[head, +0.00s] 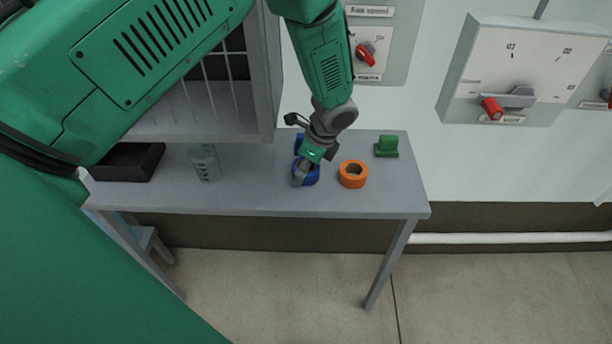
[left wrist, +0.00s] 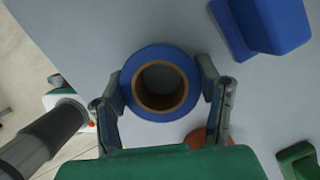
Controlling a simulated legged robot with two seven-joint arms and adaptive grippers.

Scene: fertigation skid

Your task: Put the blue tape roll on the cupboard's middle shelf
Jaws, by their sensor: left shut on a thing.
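The blue tape roll (head: 313,177) is at the grey table, left of an orange tape roll (head: 353,174). My left gripper (head: 307,168) reaches down over it and is shut on it. In the left wrist view the blue tape roll (left wrist: 160,52) sits between the two fingers of my left gripper (left wrist: 163,92), one finger at each side. Whether it touches the table is hard to tell. The grey cupboard (head: 264,75) stands at the back left of the table. My green arm covers much of its front, and its middle shelf cannot be made out clearly. My right gripper is not in view.
On the table (head: 250,203) are a clear beaker (head: 205,163), a black tray (head: 128,162) and a green object (head: 387,146). A blue object (left wrist: 262,25) stands close behind the roll. Switch boxes (head: 520,70) hang on the right wall.

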